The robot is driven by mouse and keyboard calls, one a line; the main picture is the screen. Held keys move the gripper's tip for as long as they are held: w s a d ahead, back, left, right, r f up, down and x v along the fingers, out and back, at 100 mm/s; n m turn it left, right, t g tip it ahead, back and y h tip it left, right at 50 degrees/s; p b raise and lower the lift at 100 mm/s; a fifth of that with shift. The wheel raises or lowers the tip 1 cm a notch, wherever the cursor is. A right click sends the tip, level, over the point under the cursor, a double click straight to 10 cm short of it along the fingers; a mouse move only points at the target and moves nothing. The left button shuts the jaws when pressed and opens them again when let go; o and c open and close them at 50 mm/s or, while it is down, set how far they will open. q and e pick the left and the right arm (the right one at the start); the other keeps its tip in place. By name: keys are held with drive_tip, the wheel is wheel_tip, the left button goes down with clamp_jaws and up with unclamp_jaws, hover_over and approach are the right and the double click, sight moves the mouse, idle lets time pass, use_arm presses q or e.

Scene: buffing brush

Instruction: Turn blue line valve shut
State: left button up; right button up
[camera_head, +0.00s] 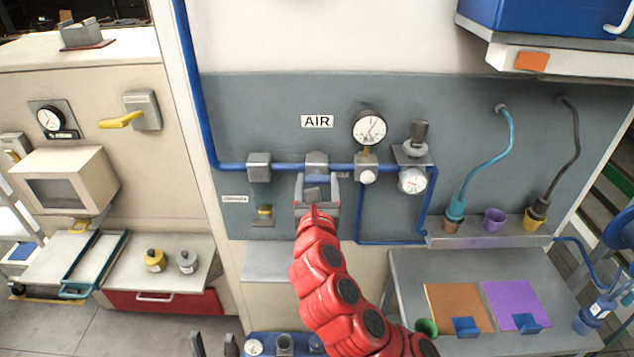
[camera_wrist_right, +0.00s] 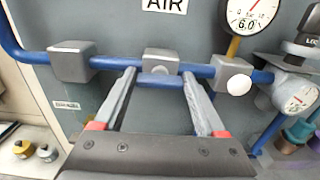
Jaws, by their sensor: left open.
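A blue pipe (camera_head: 285,166) runs across the grey panel under the AIR sign. A grey block (camera_head: 317,161) sits on it below the sign; the wrist view shows it (camera_wrist_right: 163,62) with a short blue bar (camera_wrist_right: 160,81) under it, seemingly the valve handle. My right gripper (camera_head: 317,181) is just in front of this block. In the wrist view its two fingers (camera_wrist_right: 159,84) are spread, one tip on each side of the blue bar; contact cannot be told. My left gripper (camera_head: 214,345) is open and empty at the bottom edge, far from the pipe.
Another grey block (camera_head: 259,166) is on the pipe to the left. A pressure gauge (camera_head: 369,128) and a regulator (camera_head: 412,168) are to the right. A grey bench (camera_head: 410,275) with orange and purple mats stands at lower right.

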drive_tip(key=c, duration=0.8)
drive_tip(key=shift+f+m, duration=0.1)
drive_tip(key=shift+m, duration=0.3)
drive_tip(key=m+b, duration=0.1)
drive_tip(key=m, duration=0.1)
drive_tip(key=m+b, duration=0.2)
drive_tip(key=shift+d+f+m, duration=0.15)
drive_tip(key=shift+f+m, duration=0.05)
drive_tip(key=shift+m, duration=0.2)
drive_tip(key=m+b, duration=0.2)
drive_tip(key=m, duration=0.1)
drive_tip(key=shift+m, duration=0.3)
drive_tip(key=shift+f+m+b, duration=0.1)
drive_tip(key=shift+m+b, duration=3.5)
drive_tip(key=shift+m, duration=0.8)
